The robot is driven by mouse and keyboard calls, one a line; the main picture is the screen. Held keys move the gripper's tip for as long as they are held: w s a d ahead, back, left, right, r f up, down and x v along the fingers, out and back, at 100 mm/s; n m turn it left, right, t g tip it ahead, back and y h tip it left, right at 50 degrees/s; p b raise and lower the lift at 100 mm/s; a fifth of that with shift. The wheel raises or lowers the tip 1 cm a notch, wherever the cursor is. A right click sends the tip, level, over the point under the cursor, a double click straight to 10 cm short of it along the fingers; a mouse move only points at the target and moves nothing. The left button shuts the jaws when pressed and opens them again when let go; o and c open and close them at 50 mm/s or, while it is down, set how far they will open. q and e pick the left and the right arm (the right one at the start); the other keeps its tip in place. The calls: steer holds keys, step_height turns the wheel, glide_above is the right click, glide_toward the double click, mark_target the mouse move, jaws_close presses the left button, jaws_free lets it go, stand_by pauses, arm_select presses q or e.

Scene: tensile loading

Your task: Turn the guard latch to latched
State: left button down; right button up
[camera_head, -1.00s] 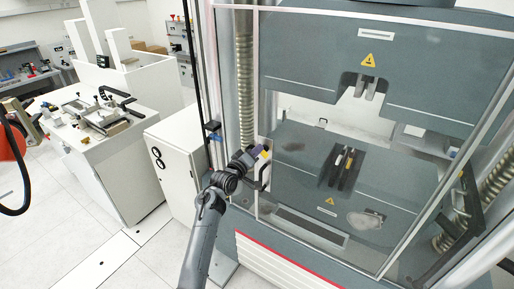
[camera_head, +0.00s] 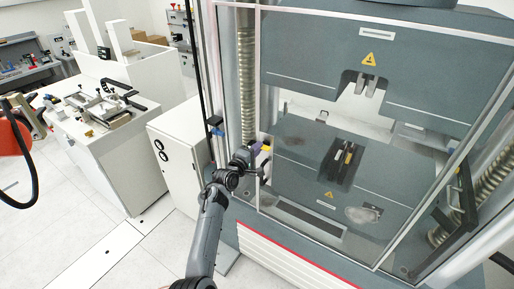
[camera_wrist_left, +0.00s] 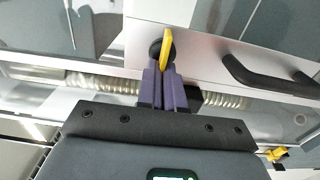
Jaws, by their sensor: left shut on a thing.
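The guard latch is a small yellow lever (camera_wrist_left: 167,48) on a dark round hub, mounted on the pale guard frame. In the wrist view it points along my fingers. My left gripper (camera_wrist_left: 161,78) has purple fingers closed together on the lever's near end. In the head view the left gripper (camera_head: 259,147) is at the left edge of the guard door, with a bit of the yellow latch (camera_head: 267,148) showing beyond it. The fingers hide part of the latch, and no latched marking is readable. My right gripper is in neither view.
A black guard handle (camera_wrist_left: 265,78) is just right of the latch in the wrist view. The clear guard panel covers the testing machine (camera_head: 300,140). A white cabinet (camera_head: 180,150) stands left of my arm, with a white bench (camera_head: 100,165) farther left.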

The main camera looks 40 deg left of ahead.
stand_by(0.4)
arm_select(q)
steer(key=c, duration=1.3)
jaws_free()
steer(key=shift+s, duration=0.1)
steer(key=shift+s+d+b, duration=0.2)
steer(key=shift+s+b, duration=0.15)
steer(key=shift+s, duration=1.4)
steer(key=shift+s+d+b, duration=0.25)
steer(key=shift+s+b, duration=0.05)
steer(key=shift+s, duration=1.5)
steer(key=shift+s+d+b, duration=0.2)
steer(key=shift+s+b, duration=0.15)
steer(key=shift+s, duration=1.4)
